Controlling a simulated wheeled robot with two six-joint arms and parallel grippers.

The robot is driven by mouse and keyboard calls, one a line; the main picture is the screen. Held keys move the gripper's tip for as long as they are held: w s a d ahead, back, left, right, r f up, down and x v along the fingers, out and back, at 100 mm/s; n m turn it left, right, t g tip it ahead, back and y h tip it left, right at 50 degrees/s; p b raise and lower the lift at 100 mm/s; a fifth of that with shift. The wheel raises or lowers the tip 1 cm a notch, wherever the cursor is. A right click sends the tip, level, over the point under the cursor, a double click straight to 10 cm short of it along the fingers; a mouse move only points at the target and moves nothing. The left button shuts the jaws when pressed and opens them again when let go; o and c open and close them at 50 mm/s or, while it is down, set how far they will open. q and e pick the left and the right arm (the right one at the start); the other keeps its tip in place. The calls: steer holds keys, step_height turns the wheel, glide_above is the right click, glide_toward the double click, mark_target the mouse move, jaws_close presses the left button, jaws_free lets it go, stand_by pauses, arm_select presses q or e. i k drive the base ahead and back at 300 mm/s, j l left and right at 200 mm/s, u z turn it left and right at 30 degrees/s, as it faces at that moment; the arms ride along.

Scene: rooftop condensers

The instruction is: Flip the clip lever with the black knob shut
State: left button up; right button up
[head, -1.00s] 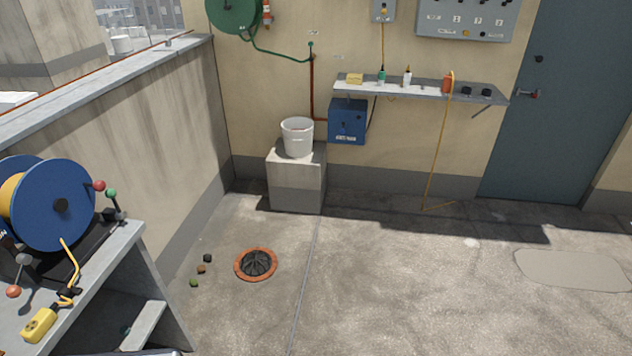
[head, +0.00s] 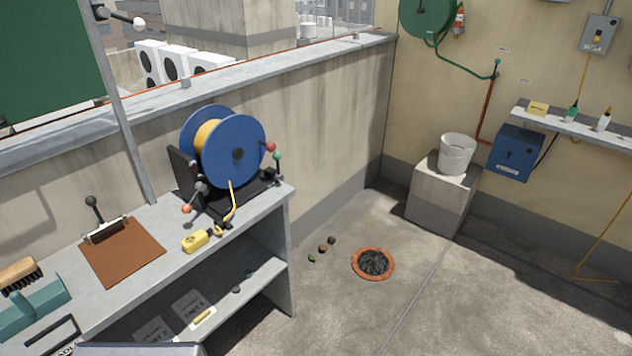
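A brown clipboard (head: 121,252) lies on the grey workbench at the left. A metal clip (head: 105,230) sits on its far edge. The clip lever (head: 97,213) stands up from the clip, with a black knob (head: 92,201) at its top. No paper can be made out on the board. Neither of my grippers is in view.
On the bench (head: 165,205) a blue cable reel (head: 238,140) with several knobbed levers stands right of the clipboard, near a yellow socket (head: 195,240). A brush (head: 20,272) and a teal dustpan (head: 35,305) lie at the left. A post (head: 130,130) rises behind.

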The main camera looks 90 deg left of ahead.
mark_target(92, 200)
steer(key=u, duration=3.95)
